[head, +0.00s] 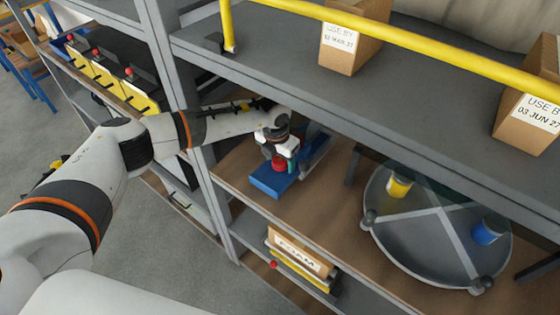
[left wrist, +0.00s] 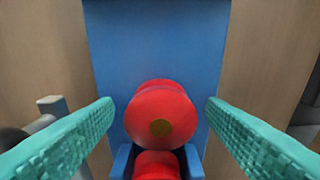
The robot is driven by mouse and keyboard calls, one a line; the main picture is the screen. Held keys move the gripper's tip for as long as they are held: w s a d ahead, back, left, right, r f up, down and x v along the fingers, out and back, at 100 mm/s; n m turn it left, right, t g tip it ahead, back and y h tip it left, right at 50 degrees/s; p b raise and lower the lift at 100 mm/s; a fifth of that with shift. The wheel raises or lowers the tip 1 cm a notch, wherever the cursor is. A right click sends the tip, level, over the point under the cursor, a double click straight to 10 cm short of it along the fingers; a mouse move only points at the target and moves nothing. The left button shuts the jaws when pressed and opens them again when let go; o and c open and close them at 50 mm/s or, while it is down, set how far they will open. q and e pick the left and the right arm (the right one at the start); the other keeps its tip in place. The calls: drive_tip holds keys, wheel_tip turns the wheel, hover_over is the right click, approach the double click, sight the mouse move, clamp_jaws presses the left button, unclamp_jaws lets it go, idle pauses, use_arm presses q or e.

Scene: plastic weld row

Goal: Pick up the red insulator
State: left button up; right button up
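The red insulator (left wrist: 160,115) stands in a blue holder (left wrist: 160,45) on the shelf. In the left wrist view it lies between the two teal finger pads, with a gap on both sides. In the head view the insulator (head: 279,164) shows just below my left gripper (head: 279,158), above the blue holder (head: 273,181). My left gripper is open around the insulator and does not visibly touch it. My right gripper is in neither view.
A round grey turntable (head: 425,250) with a yellow item (head: 398,186) and a blue item (head: 487,232) is to the right. A shelf with a yellow rail (head: 400,35) and cardboard boxes (head: 352,40) overhangs the area.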

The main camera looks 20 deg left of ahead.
use_arm(q)
drive_tip(key=c, duration=1)
drive_tip(key=shift+o, duration=0.2)
